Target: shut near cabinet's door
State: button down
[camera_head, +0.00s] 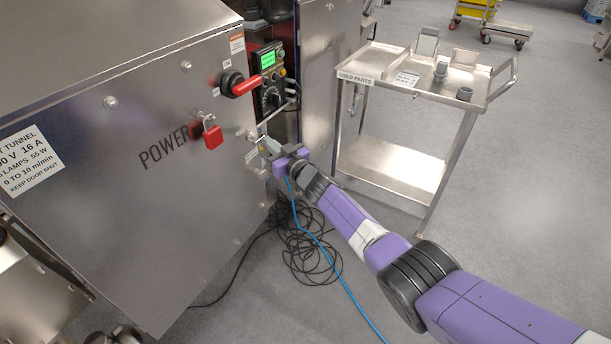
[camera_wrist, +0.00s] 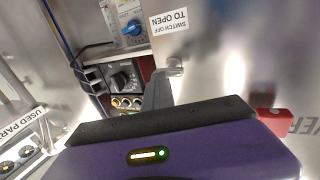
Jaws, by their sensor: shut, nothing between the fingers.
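The near cabinet's door (camera_head: 110,190) is a broad steel panel marked POWER, with a red padlock (camera_head: 213,137) and a red switch handle (camera_head: 240,84) on it. My gripper (camera_head: 266,146) is shut and empty at the door's right edge, by a small metal knob (camera_wrist: 175,66). The wrist view shows the fingers close to this knob, below the SWITCH OFF TO OPEN label (camera_wrist: 168,20); contact cannot be told. Beyond the door's edge a control panel (camera_head: 268,75) with a green display and dial shows. Whether a gap remains at the door's edge is partly hidden by my gripper.
A taller steel cabinet (camera_head: 318,70) stands behind. A steel cart (camera_head: 400,165) labelled USED PARTS, with several small parts on top, stands to the right. Black cable coils (camera_head: 305,250) and a blue cable (camera_head: 340,285) lie on the floor below my arm.

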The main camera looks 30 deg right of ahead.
jog(key=p+v, duration=0.5)
jog(key=v, duration=0.3)
notch_tip(320, 180, up, 6)
jog(key=t, duration=0.2)
jog(key=s+a+r+h, duration=0.2)
jog(key=s+a, duration=0.3)
jog(key=s, duration=0.4)
jog(key=s+r+m+g+h+p, duration=0.1)
jog(key=s+r+g+p, duration=0.1)
jog(key=s, duration=2.3)
jog(key=s+r+m+g+p, duration=0.1)
jog(key=s+r+p, duration=0.3)
jog(key=s, duration=2.1)
jog(key=shift+s+a+r+g+h+p, duration=0.3)
jog(key=shift+r+g+h+p, duration=0.1)
jog(key=shift+r+g, duration=0.45)
